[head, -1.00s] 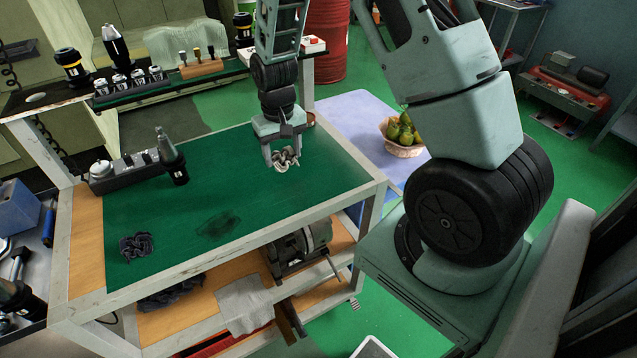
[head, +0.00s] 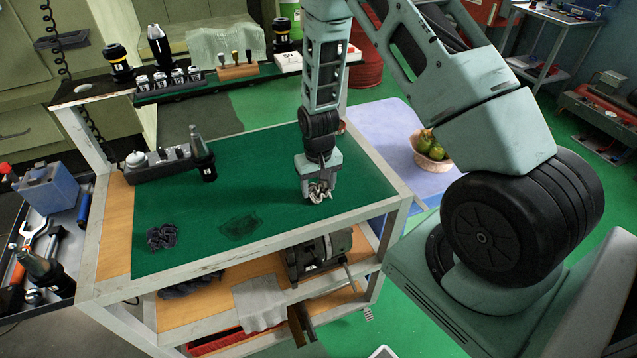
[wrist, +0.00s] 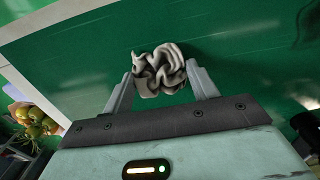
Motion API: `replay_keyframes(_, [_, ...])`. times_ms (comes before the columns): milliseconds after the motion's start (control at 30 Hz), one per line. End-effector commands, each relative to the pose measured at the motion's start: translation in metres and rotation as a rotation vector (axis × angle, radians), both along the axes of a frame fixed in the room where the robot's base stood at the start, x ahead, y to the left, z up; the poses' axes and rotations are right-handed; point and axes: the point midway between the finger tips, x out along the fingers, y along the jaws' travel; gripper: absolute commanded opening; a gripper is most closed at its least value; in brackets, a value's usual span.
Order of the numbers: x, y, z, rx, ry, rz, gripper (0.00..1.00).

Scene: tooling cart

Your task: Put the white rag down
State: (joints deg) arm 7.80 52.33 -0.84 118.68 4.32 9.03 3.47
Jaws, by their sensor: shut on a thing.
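The white rag (head: 319,193) is crumpled into a small bunch at my gripper (head: 319,184), over the right part of the cart's green top (head: 270,165). In the wrist view the rag (wrist: 160,70) sits between the two fingers of my gripper (wrist: 160,84), which are shut on it. The rag is at or just above the green surface; I cannot tell if it touches. A dark crumpled rag (head: 161,237) lies at the near left of the top, beside a dark stain (head: 240,226).
A black tool-holder block (head: 158,167) with a tall holder (head: 201,155) stands at the top's left rear. The middle of the top is clear. A grey cloth (head: 261,304) hangs over the lower shelf. A fruit basket (head: 432,155) stands beyond the cart.

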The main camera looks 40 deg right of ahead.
Motion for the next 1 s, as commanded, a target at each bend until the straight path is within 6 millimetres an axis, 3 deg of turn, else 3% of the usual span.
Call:
replay_keyframes(400, [0.0, 0.0, -0.006, 0.0, -0.001, 0.0, 0.34])
replay_keyframes(433, [0.0, 0.0, -0.005, 0.0, -0.001, 0.0, 0.67])
replay_keyframes(500, [0.0, 0.0, -0.005, 0.0, -0.001, 0.0, 0.8])
replay_keyframes(767, [0.0, 0.0, -0.004, 0.0, -0.001, 0.0, 0.8])
replay_keyframes(1000, [0.001, 0.0, 0.012, -0.001, -0.005, 0.0, 0.8])
